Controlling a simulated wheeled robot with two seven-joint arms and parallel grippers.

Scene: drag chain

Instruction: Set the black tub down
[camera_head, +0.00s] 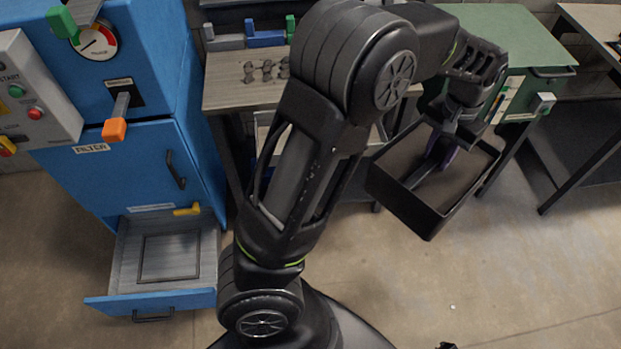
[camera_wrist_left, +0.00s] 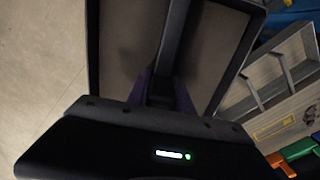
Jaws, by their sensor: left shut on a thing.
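The black tub (camera_head: 402,207) is a shallow, open rectangular box with a bar across its middle. It hangs in the air at the right of the head view, tilted in the picture. My left gripper (camera_head: 438,158) reaches into it from above and is shut on the bar. In the left wrist view the tub (camera_wrist_left: 92,45) fills the top, with its bar (camera_wrist_left: 175,35) running up from between the gripper fingers (camera_wrist_left: 162,90). The tub looks empty where I can see inside. My right gripper is not in view.
A blue cabinet (camera_head: 140,165) stands at the left. Its bottom drawer (camera_head: 125,255) is pulled open, with a dark rectangle outlined on its floor. A workbench (camera_head: 225,95) stands behind my arm, partly hidden. A green-topped table (camera_head: 520,45) is behind the tub. Open floor (camera_head: 400,290) lies in front.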

